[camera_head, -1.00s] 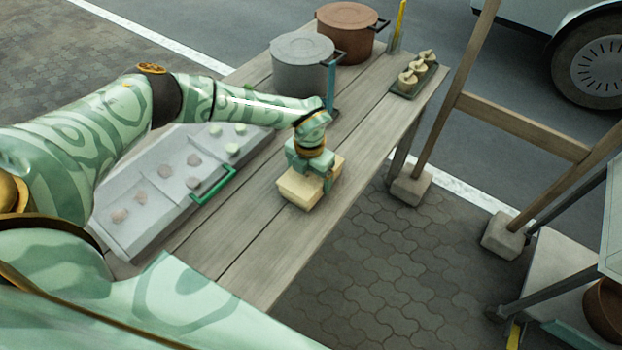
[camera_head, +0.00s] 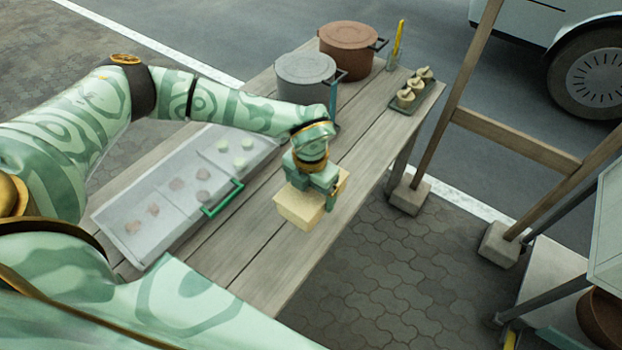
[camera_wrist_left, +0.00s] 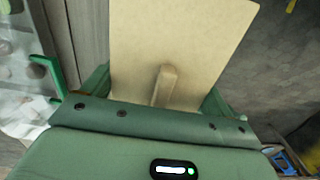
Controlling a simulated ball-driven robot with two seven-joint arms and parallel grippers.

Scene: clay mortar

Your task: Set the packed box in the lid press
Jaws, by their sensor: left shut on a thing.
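A pale tan box (camera_head: 299,208) is in my left gripper (camera_head: 318,190), above the front part of the wooden table in the head view. The gripper is shut on the box from above. In the left wrist view the box (camera_wrist_left: 180,45) shows a flat tan face with a small raised strip, and green gripper parts (camera_wrist_left: 155,115) lie on both sides of it. I cannot tell what is inside the box. I cannot make out a lid press for certain. My right gripper is not in view.
A grey tray with patties and green rounds (camera_head: 130,225) and a green handle lies on the table (camera_head: 255,245). A grey pot (camera_head: 305,72), a brown pot (camera_head: 347,45) and a small tray of tan items (camera_head: 407,107) stand at the back. A wooden frame (camera_head: 515,138) stands right, on paving.

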